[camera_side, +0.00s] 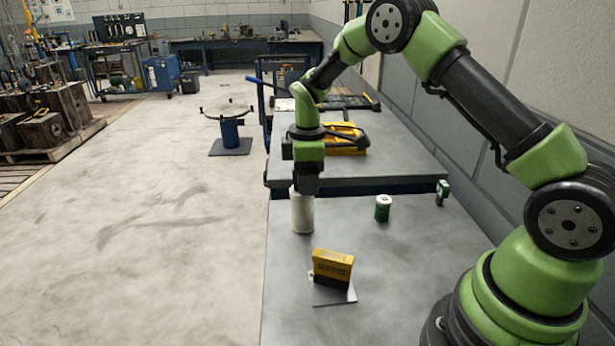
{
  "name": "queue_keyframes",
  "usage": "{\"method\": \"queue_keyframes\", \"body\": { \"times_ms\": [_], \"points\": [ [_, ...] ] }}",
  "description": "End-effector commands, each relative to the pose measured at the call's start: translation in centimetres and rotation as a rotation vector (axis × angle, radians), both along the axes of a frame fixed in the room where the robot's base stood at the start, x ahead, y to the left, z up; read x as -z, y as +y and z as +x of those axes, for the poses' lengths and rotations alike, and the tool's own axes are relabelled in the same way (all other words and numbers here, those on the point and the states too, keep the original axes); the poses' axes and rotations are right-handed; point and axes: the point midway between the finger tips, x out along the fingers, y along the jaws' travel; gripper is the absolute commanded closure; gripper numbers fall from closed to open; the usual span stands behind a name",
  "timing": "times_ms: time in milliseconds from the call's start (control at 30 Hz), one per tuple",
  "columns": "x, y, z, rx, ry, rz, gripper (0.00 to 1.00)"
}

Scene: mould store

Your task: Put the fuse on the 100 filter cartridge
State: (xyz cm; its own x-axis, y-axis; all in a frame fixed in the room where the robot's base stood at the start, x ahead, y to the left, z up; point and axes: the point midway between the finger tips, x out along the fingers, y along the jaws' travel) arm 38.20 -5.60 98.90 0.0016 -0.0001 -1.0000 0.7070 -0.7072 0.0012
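A white upright cylinder (302,214) stands near the left edge of the grey table, possibly the filter cartridge; no "100" is readable on it. My gripper (305,192) points straight down at its top. The fingers are dark and small, and I cannot tell whether they touch it or hold anything. A short green cylinder with a white top (383,209) stands to the right, apart from the gripper. A yellow and black box (332,268) stands upright on a thin grey plate (335,297) nearer the camera. I cannot tell which thing is the fuse.
A small green and white item (442,193) stands at the table's (410,280) right side. Behind is another grey surface (400,155) with a yellow case (345,138) and dark tools. The table between the green cylinder and the yellow box is clear. A wall runs along the right.

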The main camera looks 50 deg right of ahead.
Motion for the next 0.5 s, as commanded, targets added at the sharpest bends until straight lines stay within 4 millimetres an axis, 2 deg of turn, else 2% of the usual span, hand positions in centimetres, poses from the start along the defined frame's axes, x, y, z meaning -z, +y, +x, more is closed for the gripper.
{"method": "queue_keyframes", "body": {
  "times_ms": [133, 233, 500],
  "points": [
    [-0.3, 0.0, 0.0, 0.000, -0.001, 0.001, 0.54],
    [-1.5, 0.0, 0.1, 0.000, -0.004, -0.001, 0.54],
    [-7.3, 0.0, 0.1, 0.000, -0.006, -0.001, 0.54]
  ]
}}
